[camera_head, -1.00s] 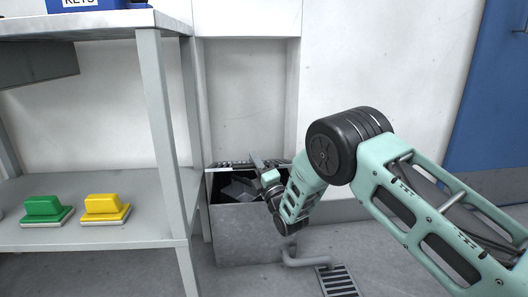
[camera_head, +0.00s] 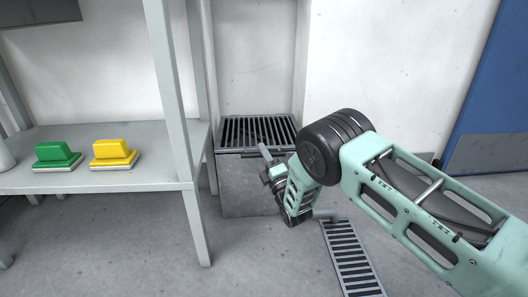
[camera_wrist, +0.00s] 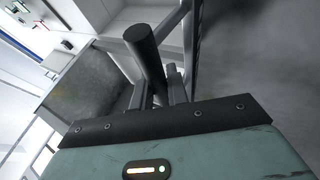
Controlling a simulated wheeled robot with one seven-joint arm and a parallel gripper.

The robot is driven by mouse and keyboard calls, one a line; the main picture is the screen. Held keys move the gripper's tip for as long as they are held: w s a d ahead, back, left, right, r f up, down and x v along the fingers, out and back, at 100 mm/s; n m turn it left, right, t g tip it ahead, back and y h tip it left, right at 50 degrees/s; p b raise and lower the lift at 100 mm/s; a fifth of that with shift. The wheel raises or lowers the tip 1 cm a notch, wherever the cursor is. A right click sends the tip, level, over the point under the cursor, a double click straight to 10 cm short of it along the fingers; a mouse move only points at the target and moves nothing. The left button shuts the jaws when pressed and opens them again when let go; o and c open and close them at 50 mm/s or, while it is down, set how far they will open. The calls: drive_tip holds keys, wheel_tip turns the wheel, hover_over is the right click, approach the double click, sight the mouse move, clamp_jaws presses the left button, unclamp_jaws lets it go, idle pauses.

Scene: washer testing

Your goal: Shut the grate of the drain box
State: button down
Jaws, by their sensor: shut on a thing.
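The drain box (camera_head: 246,190) is a grey metal box standing in the wall recess. Its dark slatted grate (camera_head: 250,128) lies flat, or very nearly so, over the top of the box; a small gap at the edge cannot be ruled out. My gripper (camera_head: 268,163) is at the front right of the box, by the grate's front edge. In the wrist view, my gripper (camera_wrist: 158,90) is shut on a dark round bar (camera_wrist: 146,48), which looks like the grate's handle. My wrist hides part of the box's right front. The inside of the box is hidden.
A grey shelf (camera_head: 100,180) stands left of the box, with a green block (camera_head: 57,153) and a yellow block (camera_head: 113,151) on it. A floor drain (camera_head: 350,262) lies in front at the right. A blue door (camera_head: 490,100) is far right.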

drive_tip(key=shift+s+a, duration=0.25)
drive_tip(key=shift+a, duration=0.1)
drive_tip(key=c, duration=1.5)
unclamp_jaws()
drive_tip(key=shift+o, duration=0.7)
drive_tip(key=shift+w+d, duration=0.1)
drive_tip(key=p+v, duration=0.9)
drive_tip(key=v, duration=0.8)
drive_tip(key=shift+s+d, duration=0.2)
